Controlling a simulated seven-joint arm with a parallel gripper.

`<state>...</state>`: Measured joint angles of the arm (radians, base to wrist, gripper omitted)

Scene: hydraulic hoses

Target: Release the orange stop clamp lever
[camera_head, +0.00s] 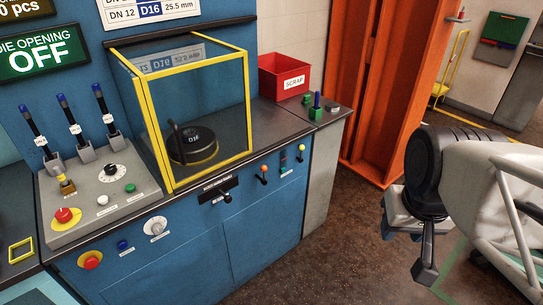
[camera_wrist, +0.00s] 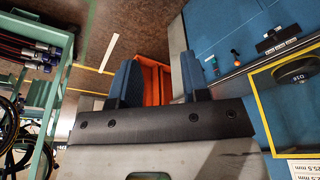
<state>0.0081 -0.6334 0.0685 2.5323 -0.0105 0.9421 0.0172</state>
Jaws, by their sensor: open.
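The orange-knobbed lever (camera_head: 263,170) sits on the front of the blue cabinet, right of a black labelled plate, and its knob points up. In the wrist view the small orange knob (camera_wrist: 235,54) shows at upper right, outside the jaws. My gripper (camera_wrist: 156,75) has two blue-faced fingers spread wide apart with nothing between them. In the head view my gripper (camera_head: 424,268) hangs at right, over open floor, well away from the lever. Part of it is hidden behind my own wrist.
A yellow-framed guard box (camera_head: 146,110) stands on the cabinet. Other small levers (camera_head: 301,152) sit right of the orange one. A red scrap bin (camera_head: 284,78) and an orange steel column (camera_head: 363,90) stand behind. A green rack with hoses (camera_wrist: 50,85) is at left in the wrist view.

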